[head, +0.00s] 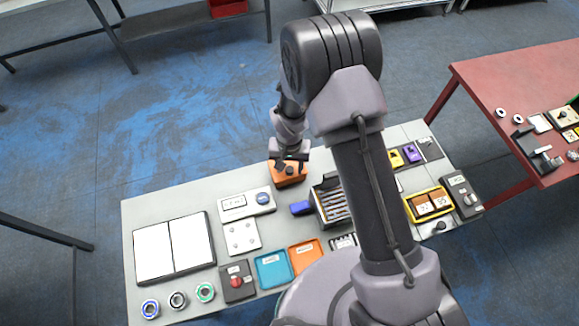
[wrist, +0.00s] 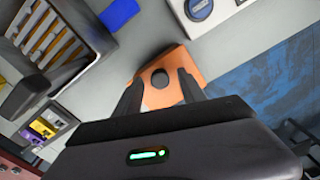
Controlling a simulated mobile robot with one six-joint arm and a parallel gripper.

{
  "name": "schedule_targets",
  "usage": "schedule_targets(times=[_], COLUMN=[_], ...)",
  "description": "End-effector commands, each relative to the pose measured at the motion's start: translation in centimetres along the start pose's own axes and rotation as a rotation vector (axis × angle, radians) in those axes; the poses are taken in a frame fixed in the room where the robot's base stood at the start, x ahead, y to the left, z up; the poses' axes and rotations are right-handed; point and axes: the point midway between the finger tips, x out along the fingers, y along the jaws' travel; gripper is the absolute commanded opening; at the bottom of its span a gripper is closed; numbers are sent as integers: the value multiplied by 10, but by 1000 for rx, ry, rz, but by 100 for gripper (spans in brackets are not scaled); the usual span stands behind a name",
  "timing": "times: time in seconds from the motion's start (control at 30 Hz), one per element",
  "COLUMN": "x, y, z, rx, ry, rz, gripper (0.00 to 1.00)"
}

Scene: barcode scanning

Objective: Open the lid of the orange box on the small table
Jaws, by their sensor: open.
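The orange box (head: 287,176) stands near the far edge of the grey table, left of my arm in the head view. In the wrist view the orange box (wrist: 181,62) shows its top with a round dark knob (wrist: 160,78). The lid looks shut. My gripper (head: 289,160) is right above the box, pointing down. In the wrist view its two dark fingers (wrist: 158,88) are spread, one on each side of the knob. I cannot tell whether the fingers touch the box.
On the grey table (head: 155,207), a slotted rack (head: 331,203) and a blue block (head: 301,208) stand close to the box. A white device with a blue button (head: 247,205) is at its left. A red table (head: 510,80) stands at the right.

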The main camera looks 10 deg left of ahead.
Motion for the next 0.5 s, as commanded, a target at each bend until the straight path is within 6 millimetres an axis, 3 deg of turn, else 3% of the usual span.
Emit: schedule_targets(times=[0.33, 0.37, 0.5], x=[7, 7, 7], y=[0, 0, 0], z=[0, 0, 0], rx=[0, 0, 0], ry=[1, 1, 1], rz=[0, 0, 0], gripper=[48, 46, 18])
